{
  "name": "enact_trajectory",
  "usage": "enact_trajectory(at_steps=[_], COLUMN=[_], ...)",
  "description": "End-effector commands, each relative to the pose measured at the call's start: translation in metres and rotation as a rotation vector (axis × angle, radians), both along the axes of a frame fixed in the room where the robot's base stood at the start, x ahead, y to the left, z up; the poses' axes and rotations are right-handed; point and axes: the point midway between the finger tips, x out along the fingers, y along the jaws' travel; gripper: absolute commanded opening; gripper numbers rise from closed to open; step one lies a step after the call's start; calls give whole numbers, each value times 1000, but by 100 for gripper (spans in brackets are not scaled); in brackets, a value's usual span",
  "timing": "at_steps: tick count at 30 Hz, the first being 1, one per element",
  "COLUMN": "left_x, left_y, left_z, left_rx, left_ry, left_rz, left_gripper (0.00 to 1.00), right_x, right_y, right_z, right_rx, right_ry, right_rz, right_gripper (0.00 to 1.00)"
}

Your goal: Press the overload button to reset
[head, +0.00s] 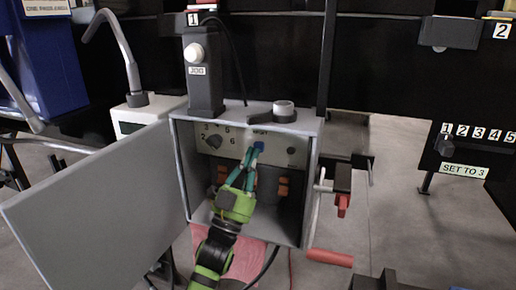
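An open grey control box (312,165) stands in the middle, with a pale panel (285,147) inside its upper part. A small blue button (259,146) shows on the panel under a label too small to read surely; I take it for the overload button. My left gripper (254,158) reaches up into the box from below. Its teal fingers come together, and their tips are right at the blue button in the picture. I cannot tell whether they touch it. They hold nothing visible. My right gripper is not in view.
The box's grey door (95,205) hangs open at the left. A dark selector knob (212,141) is on the panel. A post with a white button (195,53) stands above. Orange parts (283,187) sit inside the box.

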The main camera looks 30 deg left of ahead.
Motion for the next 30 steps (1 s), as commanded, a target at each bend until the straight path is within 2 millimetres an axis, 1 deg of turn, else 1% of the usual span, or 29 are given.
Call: enact_trajectory(at_steps=[14,22,30], left_x=[0,8,8], left_y=[0,2,2], left_z=[0,0,0], left_rx=[0,0,0], left_ry=[0,-1,0], left_rz=[0,0,0], left_gripper=[0,0,0], right_x=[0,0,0], right_y=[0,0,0], right_z=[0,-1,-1], right_rx=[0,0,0], right_ry=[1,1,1], right_rz=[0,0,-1], right_gripper=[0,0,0])
